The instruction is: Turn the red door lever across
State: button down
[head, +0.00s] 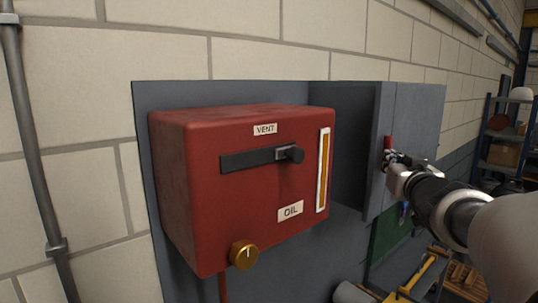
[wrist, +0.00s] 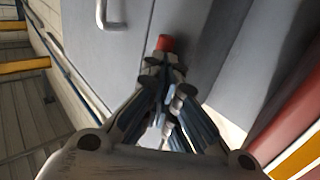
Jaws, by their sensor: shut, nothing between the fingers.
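The red door lever (head: 388,142) shows as a short red piece on the grey door (head: 412,115), at the right in the head view. In the wrist view its red end (wrist: 165,43) sits just beyond my fingertips. My gripper (head: 392,160) is shut and empty, with its tips close beside the lever; it also shows in the wrist view (wrist: 162,68). I cannot tell whether the tips touch the lever. The fingers and tips hide the rest of the lever.
A red oil box (head: 230,185) with a black slider and brass knob (head: 243,255) stands left of the door. A metal handle (wrist: 110,15) is on the grey surface. Shelving (head: 505,140) stands at far right, and a yellow tool (head: 410,280) lies below.

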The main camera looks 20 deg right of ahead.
jog(key=shift+s, duration=0.1)
jog(key=shift+f+b, duration=0.15)
jog(key=shift+b, duration=0.25)
jog(key=shift+d+b, duration=0.1)
jog(key=shift+b, duration=0.55)
jog(key=shift+d+f+n+t+b, duration=0.15)
jog(key=shift+n+t+b, duration=0.35)
jog(key=shift+b, duration=0.55)
